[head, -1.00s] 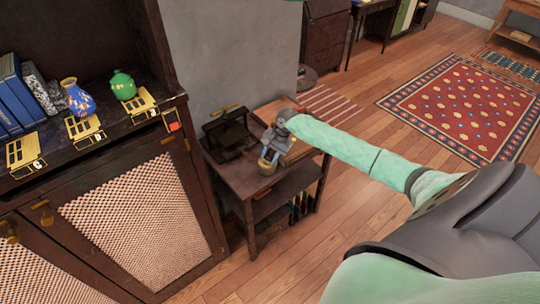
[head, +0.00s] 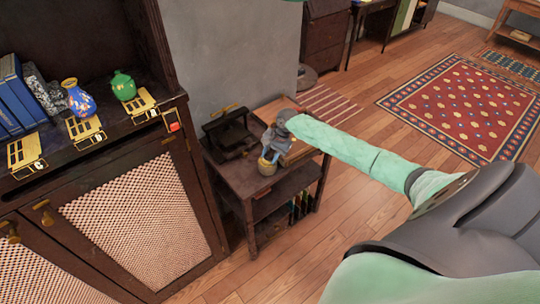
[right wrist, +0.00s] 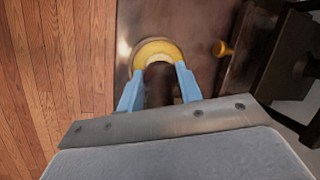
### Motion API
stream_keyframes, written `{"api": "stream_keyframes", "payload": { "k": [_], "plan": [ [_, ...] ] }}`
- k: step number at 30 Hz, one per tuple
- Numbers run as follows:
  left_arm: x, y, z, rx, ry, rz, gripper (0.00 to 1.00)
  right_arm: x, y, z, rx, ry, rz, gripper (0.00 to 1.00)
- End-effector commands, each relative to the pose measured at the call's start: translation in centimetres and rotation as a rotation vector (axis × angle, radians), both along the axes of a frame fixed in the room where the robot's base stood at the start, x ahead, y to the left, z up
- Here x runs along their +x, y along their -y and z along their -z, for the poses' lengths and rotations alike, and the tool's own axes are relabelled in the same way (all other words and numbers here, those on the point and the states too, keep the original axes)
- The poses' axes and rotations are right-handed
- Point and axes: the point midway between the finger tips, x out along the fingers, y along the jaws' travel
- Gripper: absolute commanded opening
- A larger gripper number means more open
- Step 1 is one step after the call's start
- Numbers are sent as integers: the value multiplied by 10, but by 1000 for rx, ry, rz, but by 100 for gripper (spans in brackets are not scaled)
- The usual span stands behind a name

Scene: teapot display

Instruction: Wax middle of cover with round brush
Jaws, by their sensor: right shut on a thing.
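My right gripper (head: 268,154) reaches down over the small dark side table (head: 240,180), near its front edge. Its blue fingers are shut on a round yellow-tan thing, which looks like the round brush (head: 266,167). In the right wrist view the brush (right wrist: 157,48) shows as a yellow ring-like shape between the blue fingertips. A flat brown piece (head: 276,108), perhaps the cover, lies on the table behind my gripper and is partly hidden by my arm. I cannot tell whether the brush touches anything. My left gripper is not in view.
A black stand-like object (head: 230,132) is at the table's back left. A small yellow knob (right wrist: 222,49) shows in the right wrist view. A dark cabinet (head: 190,190) with books and vases stands close on the left. Open wooden floor lies to the right.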

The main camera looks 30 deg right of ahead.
Motion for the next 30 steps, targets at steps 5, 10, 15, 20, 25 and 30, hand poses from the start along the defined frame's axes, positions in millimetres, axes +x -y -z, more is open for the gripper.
{"api": "stream_keyframes", "payload": {
  "k": [5, 10, 15, 20, 25, 30],
  "plan": [
    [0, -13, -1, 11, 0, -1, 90, 0, 0, 0, 0, -1, 0, 12],
    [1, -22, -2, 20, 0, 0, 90, 0, 0, 0, 0, -1, 0, 12],
    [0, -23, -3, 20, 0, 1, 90, 0, 0, 1, 0, -1, 0, 12],
    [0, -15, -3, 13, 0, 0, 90, -1, 0, 1, 0, -1, 1, 12],
    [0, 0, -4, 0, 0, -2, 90, -1, 0, 1, 1, -2, 0, 12],
    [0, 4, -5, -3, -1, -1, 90, -1, 0, 2, 0, -2, 0, 12]
  ]
}}
